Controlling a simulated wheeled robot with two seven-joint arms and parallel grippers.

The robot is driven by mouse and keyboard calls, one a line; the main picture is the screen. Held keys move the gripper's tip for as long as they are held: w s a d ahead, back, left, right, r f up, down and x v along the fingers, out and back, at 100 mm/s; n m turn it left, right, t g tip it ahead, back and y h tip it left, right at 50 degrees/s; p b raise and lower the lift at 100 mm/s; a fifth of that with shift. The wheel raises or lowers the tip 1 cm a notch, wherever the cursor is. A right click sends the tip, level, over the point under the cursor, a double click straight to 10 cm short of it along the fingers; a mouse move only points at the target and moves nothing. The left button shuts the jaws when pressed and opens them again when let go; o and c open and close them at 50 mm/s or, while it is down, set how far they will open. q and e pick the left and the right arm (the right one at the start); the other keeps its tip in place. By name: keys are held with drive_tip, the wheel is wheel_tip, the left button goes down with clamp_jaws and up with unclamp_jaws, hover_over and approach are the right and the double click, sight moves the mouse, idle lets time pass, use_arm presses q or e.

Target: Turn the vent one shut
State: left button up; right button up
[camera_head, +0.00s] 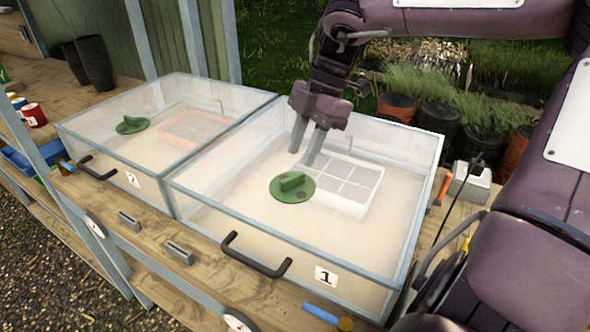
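The vent of box one is a green disc (293,188) with a raised grip bar on the clear lid of the box (235,217) labelled 1. The bar lies nearly across the picture, and a small dark spot shows on the disc's right part. My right gripper (304,158) points down, above and a little behind the vent, apart from it. Its two fingers show a gap with nothing between them. My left gripper is out of view.
A second clear box (165,185), labelled 2, stands to the left with its own green vent (132,125). A black handle (256,255) sticks out at the front of box one. A white divided tray (346,184) lies inside box one. Dark pots (94,62) stand at the back left.

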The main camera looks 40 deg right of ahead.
sight(293, 177)
drive_tip(key=x, duration=0.5)
drive_tip(key=shift+f, duration=0.15)
clamp_jaws()
